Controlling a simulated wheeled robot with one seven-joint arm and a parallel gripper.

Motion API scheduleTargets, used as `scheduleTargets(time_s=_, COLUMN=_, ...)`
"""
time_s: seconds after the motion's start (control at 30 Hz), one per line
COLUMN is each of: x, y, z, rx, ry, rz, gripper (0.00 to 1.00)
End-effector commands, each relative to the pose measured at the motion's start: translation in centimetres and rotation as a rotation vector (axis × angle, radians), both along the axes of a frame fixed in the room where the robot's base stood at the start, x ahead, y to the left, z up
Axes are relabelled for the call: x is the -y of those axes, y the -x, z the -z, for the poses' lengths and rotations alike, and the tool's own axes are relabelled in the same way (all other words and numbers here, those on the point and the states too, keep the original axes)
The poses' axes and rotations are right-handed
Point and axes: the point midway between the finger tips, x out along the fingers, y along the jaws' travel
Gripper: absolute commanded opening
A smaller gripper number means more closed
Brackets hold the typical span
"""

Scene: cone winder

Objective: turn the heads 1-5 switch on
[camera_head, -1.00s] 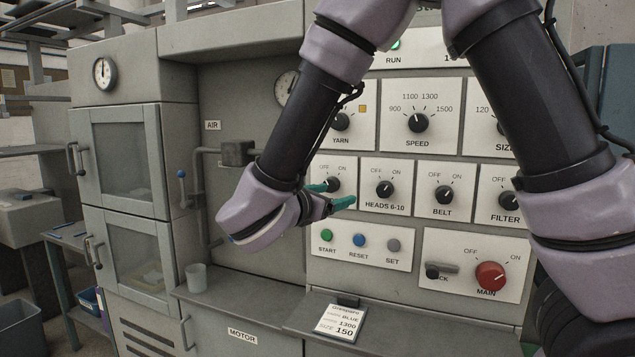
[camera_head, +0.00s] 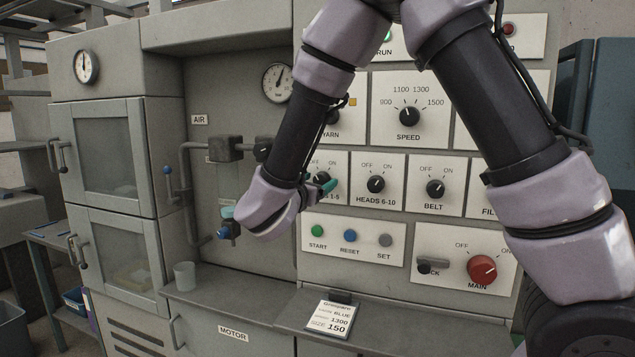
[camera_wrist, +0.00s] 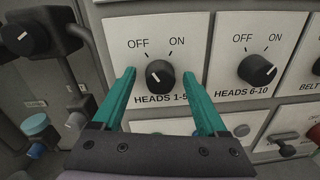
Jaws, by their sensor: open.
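The HEADS 1-5 switch is a black round knob (camera_wrist: 160,74) on a white plate (camera_wrist: 201,28) with OFF at upper left and ON at upper right.
The HEADS 6-10 knob (camera_head: 376,184) is close on the right, with the BELT knob (camera_head: 436,188) beyond it. START (camera_head: 317,231), RESET (camera_head: 350,236) and SET (camera_head: 385,240) buttons lie below. The AIR pipe fittings (camera_head: 226,149) stand out on the left.

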Motion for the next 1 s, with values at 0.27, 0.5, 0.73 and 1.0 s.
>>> scheduleTargets(time_s=0.27, x=0.02, y=-0.08, z=0.01, rx=0.0, ry=0.0, rz=0.0, gripper=0.68)
scheduleTargets(time_s=0.5, x=0.02, y=-0.06, z=0.01, rx=0.0, ry=0.0, rz=0.0, gripper=0.0)
scheduleTargets(time_s=0.73, x=0.04, y=-0.04, z=0.0, rx=0.008, ry=-0.023, rz=0.0, gripper=0.0)
scheduleTargets(time_s=1.0, x=0.09, y=-0.01, z=0.0, rx=0.055, ry=-0.151, rz=0.0, gripper=0.0)
